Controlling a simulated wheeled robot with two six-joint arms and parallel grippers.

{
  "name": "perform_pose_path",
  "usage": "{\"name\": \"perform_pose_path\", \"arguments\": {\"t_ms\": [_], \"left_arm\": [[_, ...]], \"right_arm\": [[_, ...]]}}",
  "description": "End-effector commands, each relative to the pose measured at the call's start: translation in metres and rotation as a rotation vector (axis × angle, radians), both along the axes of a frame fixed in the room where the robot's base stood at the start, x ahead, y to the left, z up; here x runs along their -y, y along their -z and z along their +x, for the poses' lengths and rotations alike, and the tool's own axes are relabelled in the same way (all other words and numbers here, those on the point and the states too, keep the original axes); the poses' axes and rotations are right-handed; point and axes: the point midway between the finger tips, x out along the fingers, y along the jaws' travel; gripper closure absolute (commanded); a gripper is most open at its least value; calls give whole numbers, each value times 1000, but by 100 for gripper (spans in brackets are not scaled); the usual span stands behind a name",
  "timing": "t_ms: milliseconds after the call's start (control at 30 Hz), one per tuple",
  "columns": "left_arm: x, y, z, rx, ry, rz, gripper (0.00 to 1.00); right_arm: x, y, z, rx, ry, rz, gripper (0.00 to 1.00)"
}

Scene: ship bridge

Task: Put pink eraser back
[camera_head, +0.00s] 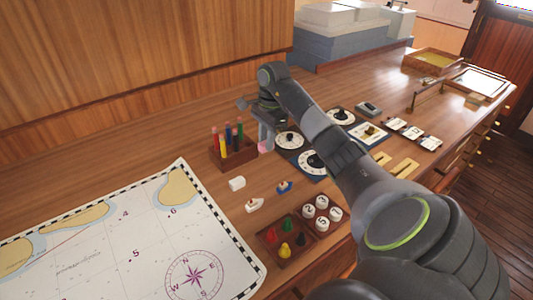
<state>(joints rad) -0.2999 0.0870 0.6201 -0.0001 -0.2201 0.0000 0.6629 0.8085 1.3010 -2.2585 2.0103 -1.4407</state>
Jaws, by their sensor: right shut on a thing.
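The pink eraser (264,147) is a small pink block, partly hidden by the fingers of my right gripper (266,136). The gripper points down and is shut on the eraser, just right of the wooden pen holder (236,159). I cannot tell whether the eraser touches the desk. The pen holder carries several upright coloured pens. My right arm comes in from the lower right and covers part of the desk. My left gripper is not in view.
A chart (110,245) covers the front left. A white block (237,183), a white toy boat (254,205) and a blue one (284,187) lie nearby. A wooden tray (271,237) holds coloured pawns and white discs. Dial panels (289,140) stand right of the gripper.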

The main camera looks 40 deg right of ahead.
Motion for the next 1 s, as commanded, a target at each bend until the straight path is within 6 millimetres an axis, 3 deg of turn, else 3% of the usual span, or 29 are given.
{"name": "perform_pose_path", "arguments": {"t_ms": [33, 300, 567, 833, 1000], "left_arm": [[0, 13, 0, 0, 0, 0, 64], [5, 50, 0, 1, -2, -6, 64], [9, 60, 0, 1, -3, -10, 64], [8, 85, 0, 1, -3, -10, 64], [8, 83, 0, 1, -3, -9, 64]], "right_arm": [[0, 13, 0, -1, 0, 0, 95], [1, 50, 0, 0, -1, 0, 95], [1, 59, 0, 0, -1, 0, 95], [1, 91, 0, -1, -1, 0, 95], [1, 90, 0, -1, -1, 0, 95]]}}
